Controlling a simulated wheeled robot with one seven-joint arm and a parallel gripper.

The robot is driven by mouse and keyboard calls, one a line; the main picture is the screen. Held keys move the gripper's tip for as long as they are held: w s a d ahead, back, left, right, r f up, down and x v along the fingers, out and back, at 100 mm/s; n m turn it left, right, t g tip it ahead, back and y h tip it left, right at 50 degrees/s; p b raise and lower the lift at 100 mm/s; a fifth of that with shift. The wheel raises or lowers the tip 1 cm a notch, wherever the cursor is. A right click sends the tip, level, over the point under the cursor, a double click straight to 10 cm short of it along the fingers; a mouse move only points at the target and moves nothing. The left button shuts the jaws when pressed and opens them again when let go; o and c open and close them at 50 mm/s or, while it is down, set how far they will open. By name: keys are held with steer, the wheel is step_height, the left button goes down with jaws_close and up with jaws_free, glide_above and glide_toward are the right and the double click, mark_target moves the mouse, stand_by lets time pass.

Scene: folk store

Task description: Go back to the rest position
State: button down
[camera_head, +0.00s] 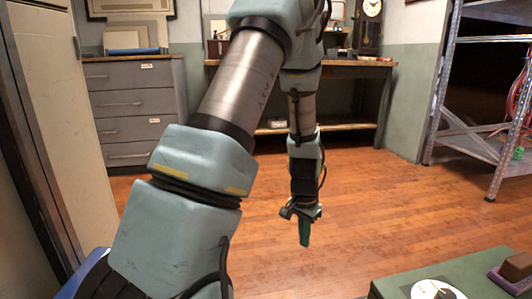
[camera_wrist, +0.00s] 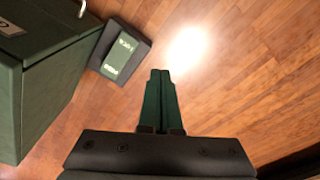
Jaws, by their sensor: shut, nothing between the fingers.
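My gripper (camera_head: 304,240) hangs pointing down over the wooden floor, in the middle of the head view. In the wrist view my gripper (camera_wrist: 160,75) shows two green fingers pressed together with nothing between them. Nothing touches the fingertips, and bare floor lies beyond them. My arm reaches from the lower left of the head view up past the top edge and back down to the gripper.
A green box (camera_wrist: 45,75) and a dark box with a green label (camera_wrist: 120,55) are left of the fingers. A green surface (camera_head: 455,270) with a white disc (camera_head: 437,289) is lower right. Grey drawers (camera_head: 135,110), a workbench (camera_head: 350,70) and metal shelving (camera_head: 447,80) stand behind. Middle floor is clear.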

steer(key=s+a+r+n+t+p, duration=0.1)
steer(key=s+a+r+n, duration=0.3)
steer(key=a+r, duration=0.45)
steer(key=s+a+r+n+p, duration=0.1)
steer(key=s+a+r+n, duration=0.35)
steer(key=a+r, duration=0.4)
step_height(320, 180, up, 36)
steer(key=p, duration=3.7)
steer(key=shift+w+a+f, duration=0.15)
steer(key=shift+a, duration=0.2)
steer(key=shift+m, duration=0.25)
